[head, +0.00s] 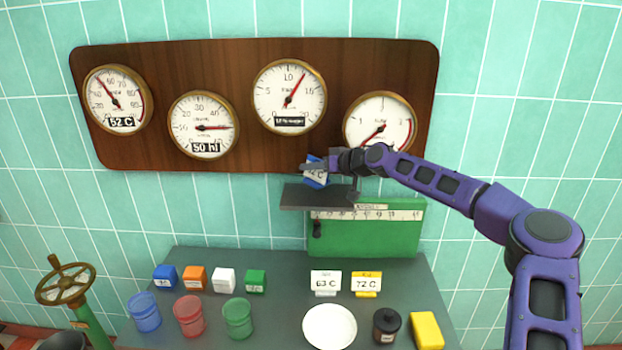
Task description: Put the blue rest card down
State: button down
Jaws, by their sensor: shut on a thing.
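The blue rest card (317,178) has a white face with dark print, partly covered by a finger and too small to read surely. My gripper (316,167) is shut on it, with the arm reaching in from the right. The card is tilted and sits just over a dark grey ledge (300,200) below the gauge board. I cannot tell whether its lower edge touches the ledge. A white card (325,280) marked 63 C and a yellow card (366,281) marked 72 C stand on the grey bench top (290,257).
The gauge board (230,75) is close behind my gripper. Several small blocks, coloured cups, a white plate (329,327), a dark jar (386,325) and a yellow block (427,330) occupy the bench. A valve wheel (66,283) stands left.

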aim_at(311, 177)
notch_tip(311, 177, down, 4)
jog(key=shift+r, duration=0.25)
jog(key=shift+w+f, duration=0.15)
jog(key=shift+w, duration=0.1)
jog(key=shift+f, duration=0.2)
jog(key=c, duration=1)
grip_release()
jog(key=shift+r, duration=0.1)
jog(key=shift+r, duration=0.2)
jog(key=v, duration=1.2)
